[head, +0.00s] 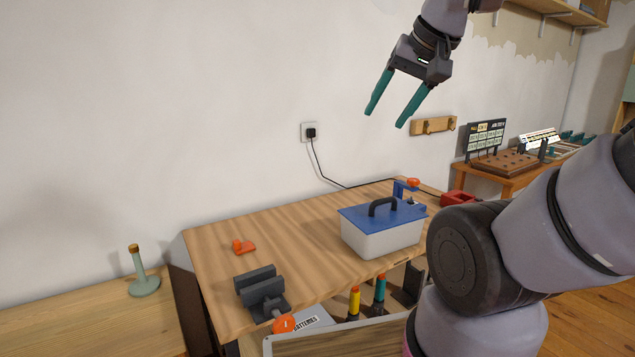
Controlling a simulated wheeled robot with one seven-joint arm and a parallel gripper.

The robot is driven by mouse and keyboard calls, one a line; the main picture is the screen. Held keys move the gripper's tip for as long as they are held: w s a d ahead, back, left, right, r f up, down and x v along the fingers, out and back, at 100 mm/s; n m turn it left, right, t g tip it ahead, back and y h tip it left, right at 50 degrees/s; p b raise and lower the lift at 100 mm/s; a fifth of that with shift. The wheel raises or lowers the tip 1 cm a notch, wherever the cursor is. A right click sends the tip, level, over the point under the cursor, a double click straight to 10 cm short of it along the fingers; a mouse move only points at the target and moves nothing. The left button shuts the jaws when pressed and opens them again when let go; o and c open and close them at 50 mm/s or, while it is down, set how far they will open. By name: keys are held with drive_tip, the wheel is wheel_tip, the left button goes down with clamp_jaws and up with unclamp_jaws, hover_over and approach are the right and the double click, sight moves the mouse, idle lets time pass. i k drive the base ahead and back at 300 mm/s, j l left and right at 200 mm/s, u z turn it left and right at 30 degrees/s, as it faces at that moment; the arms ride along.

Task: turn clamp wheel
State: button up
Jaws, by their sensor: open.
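A dark grey vise (258,287) sits at the front left edge of the wooden workbench. Its round orange wheel (284,324) faces the front, at the bench's edge. A small blue clamp (400,189) with an orange knob (413,182) stands at the back right of the bench, partly hidden behind the toolbox. I cannot tell from the picture which of the two wheels the task means. My gripper (386,117) is open and empty, with teal fingers pointing down. It is high in front of the wall, well above the bench and touching neither device.
A white toolbox with a blue lid (354,217) stands at the bench's right. A small orange part (243,247) lies at the left. A cable runs from the wall socket (309,132) to the bench's back. The middle of the workbench (290,238) is clear.

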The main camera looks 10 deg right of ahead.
sight(411, 181)
drive_tip(key=i+l+z, duration=0.1)
drive_tip(key=i+l, duration=0.2)
drive_tip(key=l, duration=0.15)
drive_tip(key=i+l+z, duration=0.1)
drive_tip(key=i+l, duration=0.15)
drive_tip(key=l, duration=0.2)
drive_tip(key=i+l+z, duration=0.15)
drive_tip(key=i+l, duration=0.2)
drive_tip(key=l, duration=0.1)
